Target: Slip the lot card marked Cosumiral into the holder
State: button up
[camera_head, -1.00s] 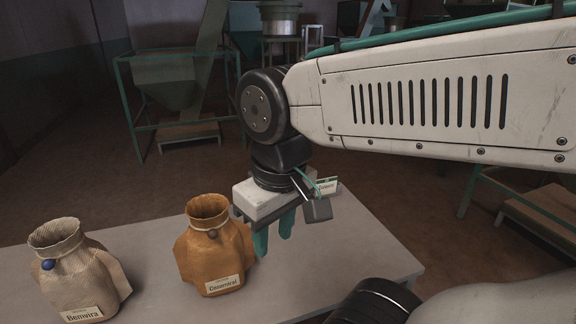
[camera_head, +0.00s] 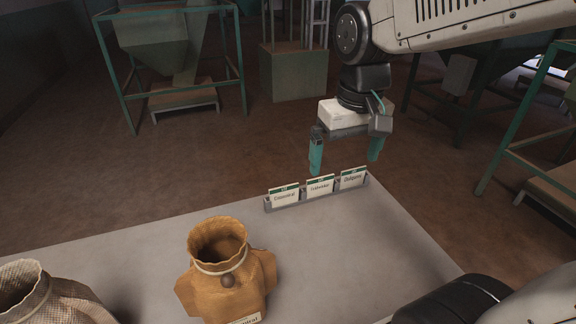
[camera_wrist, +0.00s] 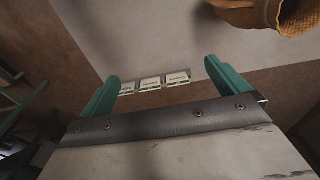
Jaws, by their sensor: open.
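Three white lot cards with green tops stand in a row in a low grey rack (camera_head: 268,206) at the table's far edge. My gripper (camera_head: 346,164) is open and empty, pointing down above and behind the rack's right half. In the wrist view the cards lie between my spread fingers (camera_wrist: 162,72), but their print is unreadable there. I cannot tell a separate card holder from the rack in these views.
A brown sack (camera_head: 225,275) stands on the grey table (camera_head: 360,260), its front label partly cut off. A pale sack (camera_head: 45,300) is at the lower left. The table between sack and rack is clear. Green-framed hoppers (camera_head: 170,60) stand on the floor behind.

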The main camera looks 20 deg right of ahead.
jog(key=w+a+f, duration=0.1)
jog(key=w+f, duration=0.3)
jog(key=w, duration=0.4)
jog(key=w+f, duration=0.4)
jog(key=w, duration=0.4)
jog(key=g, duration=0.1)
send_over(284, 187)
notch_tip(284, 187, down, 13)
jog(key=shift+w+f, duration=0.1)
jog(key=shift+f, duration=4.05)
jog(key=c, duration=0.7)
jog(key=shift+r, duration=3.8)
jog(key=s, duration=1)
